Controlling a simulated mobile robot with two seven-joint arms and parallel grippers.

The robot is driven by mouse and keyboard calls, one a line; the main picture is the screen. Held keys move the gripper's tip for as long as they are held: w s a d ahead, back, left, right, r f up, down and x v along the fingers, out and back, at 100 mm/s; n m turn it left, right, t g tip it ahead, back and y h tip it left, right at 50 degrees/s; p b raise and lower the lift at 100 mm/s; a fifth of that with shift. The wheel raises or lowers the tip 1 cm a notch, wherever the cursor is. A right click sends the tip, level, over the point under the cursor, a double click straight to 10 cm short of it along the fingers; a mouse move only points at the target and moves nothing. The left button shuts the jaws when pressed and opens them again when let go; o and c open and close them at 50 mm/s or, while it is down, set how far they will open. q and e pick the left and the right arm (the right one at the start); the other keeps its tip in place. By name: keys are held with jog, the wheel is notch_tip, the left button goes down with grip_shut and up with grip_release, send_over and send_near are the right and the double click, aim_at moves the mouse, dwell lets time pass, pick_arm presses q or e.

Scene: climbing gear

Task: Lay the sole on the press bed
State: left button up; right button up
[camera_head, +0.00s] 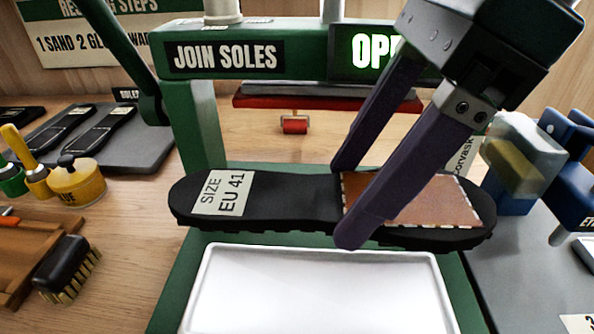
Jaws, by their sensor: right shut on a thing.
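The black sole (285,207) has a white "SIZE EU 41" label at its left end and a brown patch with a dashed white edge at its right. My right gripper (345,205) comes down from the upper right, its two purple fingers shut across the sole right of its middle. The sole lies roughly level, long side left to right, and appears held above the green press. The press bed (320,290) is a white pad with a raised rim, nearer than the sole. I cannot tell the height between them. My left gripper is out of view.
The green "JOIN SOLES" press frame (250,50) stands behind, with a lit sign partly hidden by my arm. Left are soles on a grey mat (150,150), a yellow glue pot (78,182) and a brush (65,268).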

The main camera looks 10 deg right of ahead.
aim_at(422, 198)
notch_tip(422, 198, down, 13)
jog(key=shift+r+b, duration=0.1)
jog(key=shift+b, duration=0.3)
jog(key=o, duration=1.3)
jog(key=v, duration=1.2)
jog(key=shift+p, duration=0.4)
